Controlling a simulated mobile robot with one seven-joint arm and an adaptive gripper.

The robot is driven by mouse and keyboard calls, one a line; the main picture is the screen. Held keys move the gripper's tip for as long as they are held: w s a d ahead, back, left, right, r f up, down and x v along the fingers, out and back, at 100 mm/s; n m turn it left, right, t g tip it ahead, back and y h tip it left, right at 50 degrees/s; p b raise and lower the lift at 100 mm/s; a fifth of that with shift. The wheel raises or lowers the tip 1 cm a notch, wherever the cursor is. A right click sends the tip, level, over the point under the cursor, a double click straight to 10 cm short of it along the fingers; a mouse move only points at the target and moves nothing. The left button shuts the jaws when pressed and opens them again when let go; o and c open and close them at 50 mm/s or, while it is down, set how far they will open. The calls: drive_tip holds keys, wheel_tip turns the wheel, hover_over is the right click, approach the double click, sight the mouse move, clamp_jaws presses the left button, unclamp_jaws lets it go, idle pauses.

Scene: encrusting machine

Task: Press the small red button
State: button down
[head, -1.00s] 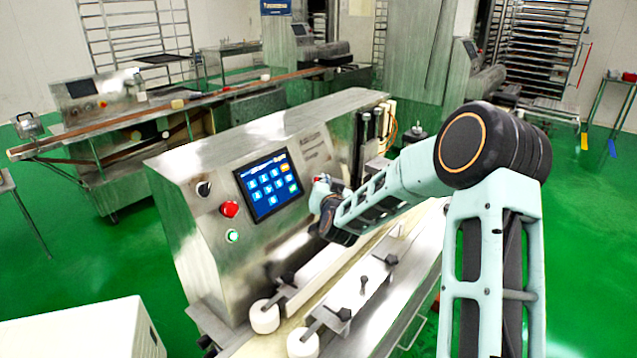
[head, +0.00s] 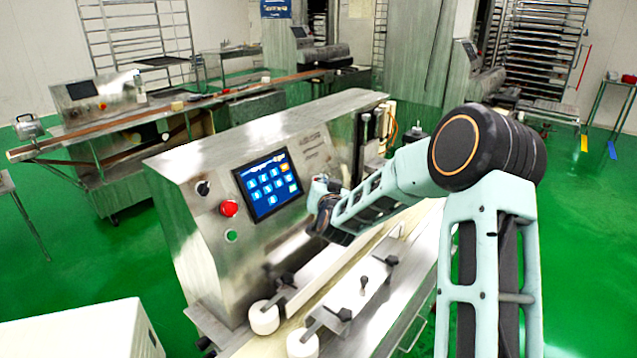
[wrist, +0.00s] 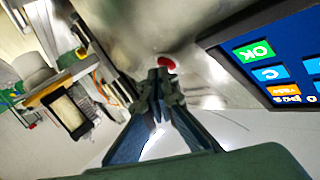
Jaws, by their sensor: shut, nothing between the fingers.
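A small red button (wrist: 166,63) shows in the wrist view on the machine's steel front panel, off to one side of the touchscreen (wrist: 285,60). My gripper (wrist: 160,78) is shut and empty, with its fingertips right at the button's lower edge in that view. The fingertips cover part of the button, and I cannot tell whether they touch it. In the head view my gripper (head: 319,184) is at the panel just right of the touchscreen (head: 268,185), and the small red button is not clearly visible there.
A larger red button (head: 229,208), a black knob (head: 203,188) and a green button (head: 231,236) sit left of the touchscreen. The conveyor (head: 345,285) with white rollers runs below my arm. A white box (head: 85,332) stands at front left.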

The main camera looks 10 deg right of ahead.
idle(0.3)
drive_tip(key=shift+s+d+r, duration=0.3)
drive_tip(key=shift+s+d, duration=0.15)
drive_tip(key=shift+s, duration=0.05)
drive_tip(key=shift+s+d+r+b, duration=0.15)
drive_tip(key=shift+s+d+r, duration=0.45)
drive_tip(key=shift+s+d, duration=0.25)
drive_tip(key=shift+s+d+r+b, duration=0.15)
drive_tip(key=shift+s+d+r, duration=0.4)
drive_tip(key=shift+s+d, duration=0.25)
drive_tip(key=shift+w, duration=0.1)
